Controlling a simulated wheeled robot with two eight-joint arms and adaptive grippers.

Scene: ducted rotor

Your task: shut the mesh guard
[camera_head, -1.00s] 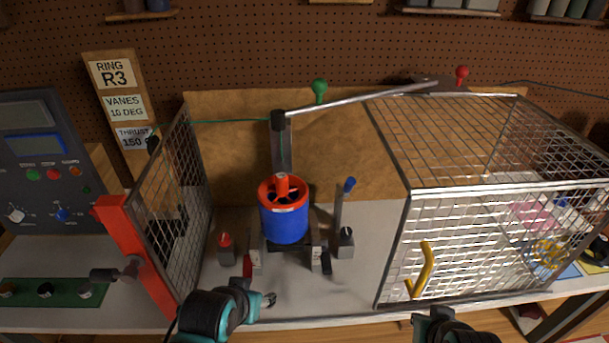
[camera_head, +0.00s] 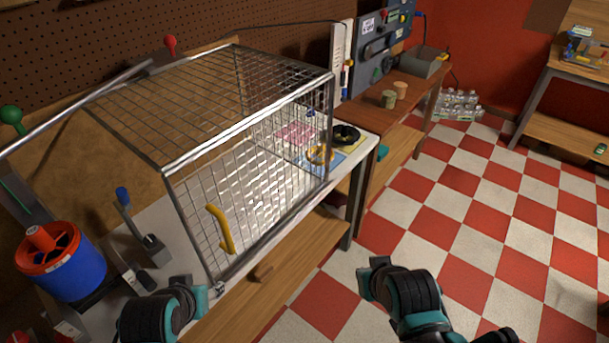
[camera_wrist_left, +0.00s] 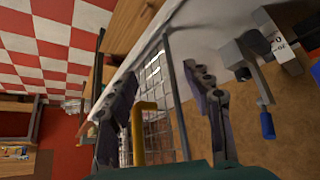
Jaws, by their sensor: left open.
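A yellow handle (camera_head: 220,228) is on the guard's front face. My left gripper (camera_head: 207,290) is low in front of the guard, below the handle. In the left wrist view its open fingers (camera_wrist_left: 165,100) frame the yellow handle (camera_wrist_left: 140,132), which appears between them; contact cannot be told. My right gripper (camera_head: 364,280) is in front of the bench over the floor; its jaws are unclear.
A metal rod runs from the left to the guard's back top. A blue-topped lever (camera_head: 124,197) stands between rotor and guard. A yellow ring and black coil (camera_head: 345,135) lie at the guard's right end. The checkered floor (camera_head: 470,230) at right is open.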

